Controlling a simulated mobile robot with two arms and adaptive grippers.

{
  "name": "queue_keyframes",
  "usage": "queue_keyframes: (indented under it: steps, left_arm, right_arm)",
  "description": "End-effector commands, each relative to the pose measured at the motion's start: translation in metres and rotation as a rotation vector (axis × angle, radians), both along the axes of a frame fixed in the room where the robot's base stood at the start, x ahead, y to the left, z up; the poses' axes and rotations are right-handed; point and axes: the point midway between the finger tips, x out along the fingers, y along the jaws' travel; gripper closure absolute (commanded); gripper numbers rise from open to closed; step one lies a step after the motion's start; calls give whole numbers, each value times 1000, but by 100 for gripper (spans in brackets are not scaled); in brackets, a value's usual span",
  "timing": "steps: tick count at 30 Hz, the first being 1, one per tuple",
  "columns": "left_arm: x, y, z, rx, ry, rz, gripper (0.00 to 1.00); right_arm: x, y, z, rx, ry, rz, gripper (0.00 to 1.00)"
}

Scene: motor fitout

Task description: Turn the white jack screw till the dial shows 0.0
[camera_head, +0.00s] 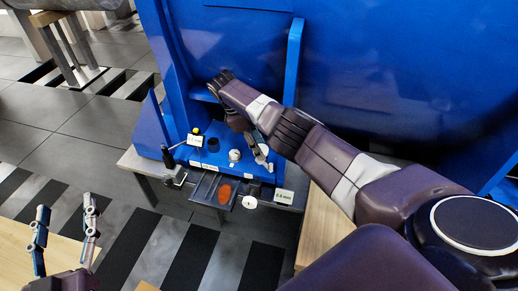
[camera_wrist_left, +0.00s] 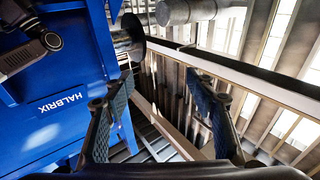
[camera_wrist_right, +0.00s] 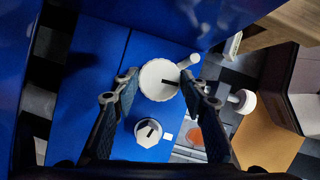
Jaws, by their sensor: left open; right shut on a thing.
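My right gripper (camera_wrist_right: 160,82) is shut on a round white jack screw head (camera_wrist_right: 160,80) with a dark mark, one finger on each side. In the head view, the right gripper (camera_head: 257,146) is at the blue machine's ledge, hiding part of the white piece (camera_head: 262,158). A small display (camera_head: 284,197) stands right of the ledge, and another (camera_head: 194,140) stands at its left. Their digits are too small to read surely. My left gripper (camera_head: 66,207) is open and empty at the lower left, away from the machine; its fingers also show in the left wrist view (camera_wrist_left: 160,95).
A smaller white knob (camera_wrist_right: 148,132) sits beside the gripped one. A white disc (camera_head: 250,202) sticks out near a dark tray (camera_head: 206,188) with an orange piece (camera_head: 225,193). A blue upright (camera_head: 292,60) stands close to my right arm.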

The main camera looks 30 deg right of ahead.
Motion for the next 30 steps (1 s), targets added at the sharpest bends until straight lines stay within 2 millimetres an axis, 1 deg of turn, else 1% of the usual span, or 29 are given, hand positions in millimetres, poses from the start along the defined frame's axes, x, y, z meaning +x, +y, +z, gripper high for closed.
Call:
queue_keyframes:
  steps: [3,6,10,15,25,26,30]
  left_arm:
    - [-3,-2,20,-27,-99,-6,49]
    - [-6,-3,35,-44,-163,-10,49]
    - [-9,-4,47,-59,-215,-13,49]
    - [-11,-4,53,-66,-242,-14,49]
    - [-11,-4,54,-65,-243,-14,49]
    - [-11,-4,54,-65,-243,-14,49]
    - [-11,-4,53,-65,-243,-14,49]
  right_arm:
    - [0,1,-2,2,1,-31,85]
    - [0,1,-2,2,2,-49,85]
    - [0,1,-1,3,1,-63,85]
    - [0,1,-1,2,1,-70,85]
    - [0,1,-1,2,2,-69,85]
    - [0,1,-1,2,2,-69,57]
    - [0,1,-1,2,1,-69,43]
